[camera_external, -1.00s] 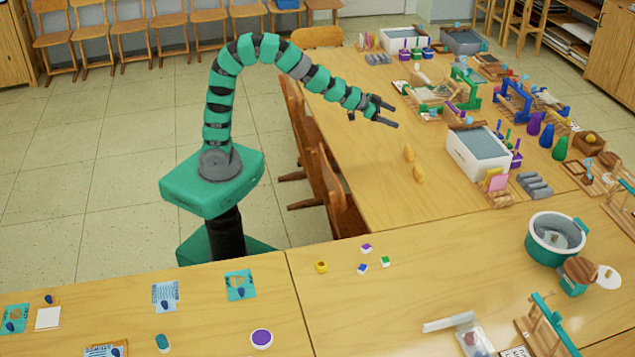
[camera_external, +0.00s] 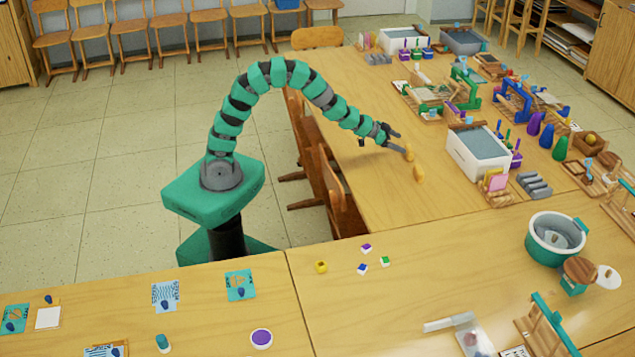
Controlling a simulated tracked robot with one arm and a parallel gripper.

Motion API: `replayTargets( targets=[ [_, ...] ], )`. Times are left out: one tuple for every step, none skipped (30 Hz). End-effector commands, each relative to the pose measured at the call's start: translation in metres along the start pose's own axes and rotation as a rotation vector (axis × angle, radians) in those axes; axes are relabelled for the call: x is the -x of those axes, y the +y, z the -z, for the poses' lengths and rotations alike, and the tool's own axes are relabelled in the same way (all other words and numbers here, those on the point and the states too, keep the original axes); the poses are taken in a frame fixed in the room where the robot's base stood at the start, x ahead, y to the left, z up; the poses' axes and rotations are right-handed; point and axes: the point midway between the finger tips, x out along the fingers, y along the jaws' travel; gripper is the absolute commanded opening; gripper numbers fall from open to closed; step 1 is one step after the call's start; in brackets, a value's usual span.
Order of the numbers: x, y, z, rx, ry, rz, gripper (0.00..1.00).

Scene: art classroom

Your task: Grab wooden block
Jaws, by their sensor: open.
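Two small yellow-tan wooden blocks lie on the far table. One wooden block (camera_external: 409,153) is at the tips of my gripper (camera_external: 398,142). The other wooden block (camera_external: 418,173) lies a little nearer the camera, apart from the gripper. My gripper is open, low over the table, with its fingers pointing right. One finger reaches close to the first block; I cannot tell whether it touches it. The arm bends over the chairs from the left.
A white basin (camera_external: 478,152) stands to the right of the blocks. Wooden chairs (camera_external: 335,190) line the table's left edge. Small coloured paint pots (camera_external: 365,259) sit on the near table. The tabletop (camera_external: 400,205) in front of the blocks is clear.

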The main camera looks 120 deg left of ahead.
Motion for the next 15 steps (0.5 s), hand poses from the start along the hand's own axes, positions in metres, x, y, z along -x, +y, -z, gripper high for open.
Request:
replayTargets(
  targets=[
    [-0.007,0.0,-0.003,0.0,-0.002,0.0,0.9],
    [-0.01,0.0,-0.003,0.0,-0.003,0.0,0.9],
    [-0.013,0.0,-0.003,0.0,-0.003,0.0,0.9],
    [-0.015,0.0,-0.002,0.0,-0.002,0.0,0.9],
    [-0.016,0.0,-0.002,0.0,-0.002,0.0,0.9],
    [-0.018,0.0,-0.002,0.0,-0.001,0.0,0.9],
    [-0.018,0.0,-0.002,0.0,-0.001,0.0,0.9],
    [-0.02,0.0,-0.002,0.0,-0.001,0.0,0.9],
    [-0.022,0.0,-0.002,0.0,0.0,0.0,0.9],
    [-0.024,0.0,-0.003,0.0,0.0,0.0,0.9],
    [-0.027,0.0,-0.004,0.0,0.0,0.0,0.9],
    [-0.031,0.0,-0.005,0.0,0.001,0.0,0.9],
    [-0.034,0.0,-0.006,0.0,0.001,0.0,0.9],
    [-0.038,0.0,-0.007,-0.001,0.001,0.0,0.9],
    [-0.044,0.0,-0.009,-0.001,0.001,0.0,0.9]
  ],
)
